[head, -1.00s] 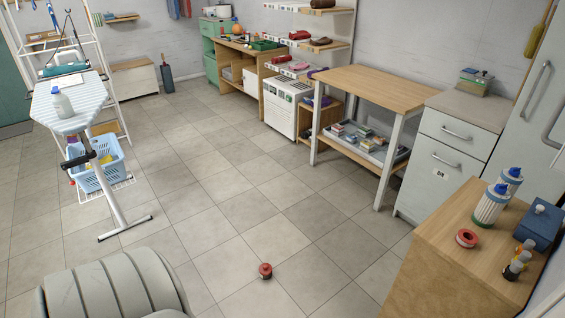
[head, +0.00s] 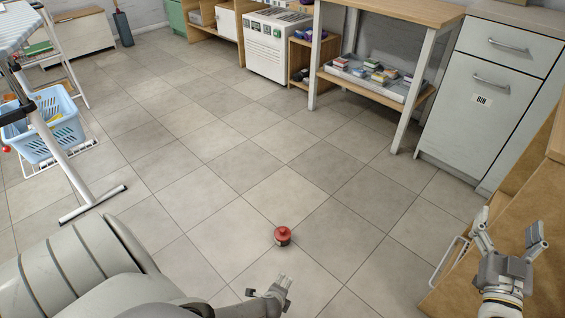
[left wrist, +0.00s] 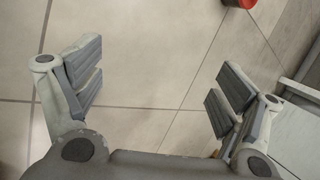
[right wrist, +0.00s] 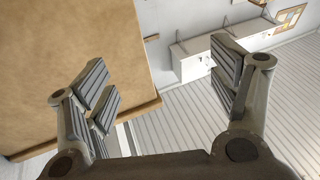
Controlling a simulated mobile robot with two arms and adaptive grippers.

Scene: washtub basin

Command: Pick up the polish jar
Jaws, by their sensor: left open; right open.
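The polish jar (head: 282,236) is a small dark red jar with a red lid. It stands on the tiled floor, near the middle of the head view. My left gripper (head: 284,284) is open and empty, a little below the jar in the picture and apart from it. In the left wrist view my left gripper (left wrist: 160,85) spreads over bare tiles, and part of the red jar (left wrist: 240,3) is cut off by the top edge. My right gripper (head: 508,232) is open and empty at the right, in front of the wooden cabinet; its open fingers also show in the right wrist view (right wrist: 165,85).
A wooden cabinet (head: 540,210) stands at the right, close to my right gripper. A workbench (head: 400,8) and a white bin cabinet (head: 490,100) stand behind. A blue basket (head: 42,128) and an ironing-board leg (head: 70,170) are at the left. The floor around the jar is clear.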

